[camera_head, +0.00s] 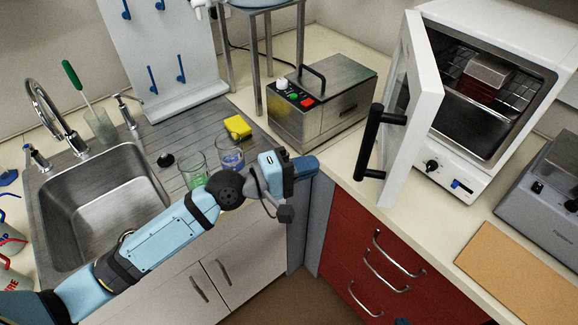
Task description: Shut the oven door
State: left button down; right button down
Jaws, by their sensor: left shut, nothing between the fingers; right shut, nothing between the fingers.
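The white oven (500,75) stands at the right on the counter. Its door (420,110) is swung wide open toward the left, so the inside with its wire rack (515,95) shows. A black bar handle (370,145) is on the door's outer face. My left gripper (308,167) is shut and empty, to the left of the handle and apart from it, near the front edge of the counter. I cannot make out my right gripper; only a small dark blue bit shows at the bottom edge.
A metal water bath (325,108) stands behind my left gripper, left of the door. Two glass beakers (230,155) and a yellow sponge (237,126) are by the sink (105,215). A tan board (520,268) and grey device (545,190) lie right of the oven's front.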

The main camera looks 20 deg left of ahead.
pick_arm(q)
jog(key=w+d+p, duration=0.1)
jog(key=d, duration=0.5)
jog(key=shift+d+p, duration=0.3)
jog(key=shift+p, duration=0.1)
